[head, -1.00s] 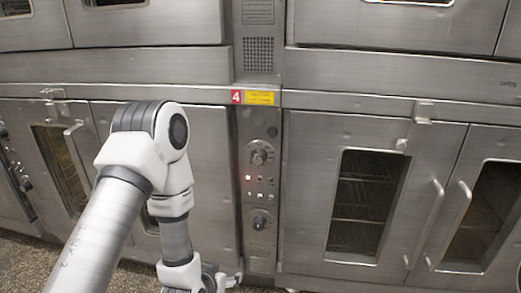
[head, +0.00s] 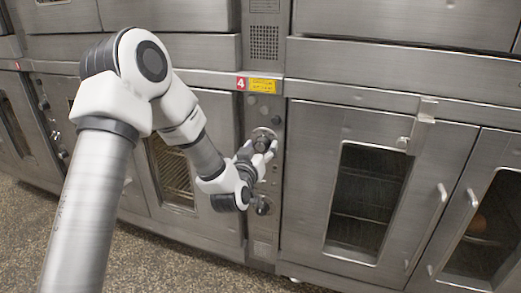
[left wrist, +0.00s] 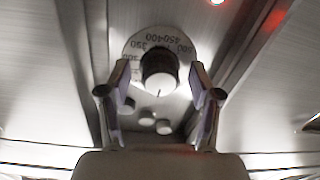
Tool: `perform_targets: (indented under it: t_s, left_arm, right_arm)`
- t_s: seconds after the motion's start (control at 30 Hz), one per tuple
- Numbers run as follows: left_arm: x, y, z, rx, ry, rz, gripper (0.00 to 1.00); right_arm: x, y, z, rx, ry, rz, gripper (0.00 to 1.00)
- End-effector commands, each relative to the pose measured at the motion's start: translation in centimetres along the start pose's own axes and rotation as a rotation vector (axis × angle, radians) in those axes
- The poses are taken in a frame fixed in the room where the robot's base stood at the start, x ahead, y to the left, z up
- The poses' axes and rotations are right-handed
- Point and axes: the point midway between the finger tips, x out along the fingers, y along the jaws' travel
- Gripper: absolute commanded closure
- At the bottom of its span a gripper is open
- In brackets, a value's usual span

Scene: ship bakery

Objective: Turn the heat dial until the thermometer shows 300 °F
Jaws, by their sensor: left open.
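The heat dial (head: 263,136) is the upper knob on the narrow steel control panel between the oven doors. In the left wrist view the dial (left wrist: 159,72) is a dark knob with a pale face, on a round plate with numbers such as 400 and 450. My left gripper (head: 267,151) is open in front of the dial. In the left wrist view its two fingers (left wrist: 161,80) stand on either side of the knob; I cannot tell whether they touch it. I cannot make out a thermometer or its reading. My right gripper is not in view.
A lower knob (head: 262,206) sits on the same panel, beneath my left gripper. Steel oven doors with windows (head: 367,195) and handles flank the panel. A red and yellow label (head: 258,85) is above the dial. Speckled floor (head: 150,255) is clear at the lower left.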

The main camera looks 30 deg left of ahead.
Motion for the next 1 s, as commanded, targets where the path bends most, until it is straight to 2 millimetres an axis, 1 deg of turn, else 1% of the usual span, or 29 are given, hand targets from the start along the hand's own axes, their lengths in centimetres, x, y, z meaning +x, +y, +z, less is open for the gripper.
perform_targets:
  t_s: [0.03,0.07,0.1,0.17,0.2,0.23,0.47,0.67,0.87,1.0]
  left_arm:
    - [0.0,0.0,0.0,0.0,0.0,0.0,0.36]
    - [0.0,0.0,0.0,0.0,0.0,0.0,0.4]
    - [0.0,0.0,0.0,0.0,0.0,0.0,0.54]
    - [0.0,0.0,0.0,0.0,0.0,0.0,0.75]
    - [0.0,0.0,0.0,0.0,0.0,0.0,0.89]
    - [0.0,0.0,0.0,0.0,0.0,0.0,0.96]
    - [0.0,0.0,0.0,0.004,0.001,0.0,0.96]
    - [0.0,0.0,-0.2,0.042,0.003,0.001,0.96]
    - [0.0,0.0,-0.3,0.142,0.005,0.001,0.96]
    - [0.0,0.0,-0.4,0.249,0.008,0.001,0.96]
  right_arm:
    - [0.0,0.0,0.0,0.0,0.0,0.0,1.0]
    - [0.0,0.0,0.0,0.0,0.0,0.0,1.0]
    - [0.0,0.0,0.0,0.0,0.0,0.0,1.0]
    - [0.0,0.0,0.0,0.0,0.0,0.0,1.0]
    - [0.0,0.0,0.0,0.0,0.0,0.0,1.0]
    - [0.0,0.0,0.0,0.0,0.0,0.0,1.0]
    - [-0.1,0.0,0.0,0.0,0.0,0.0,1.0]
    - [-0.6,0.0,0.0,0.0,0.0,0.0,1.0]
    - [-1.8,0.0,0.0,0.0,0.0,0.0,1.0]
    - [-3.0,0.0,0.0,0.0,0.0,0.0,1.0]
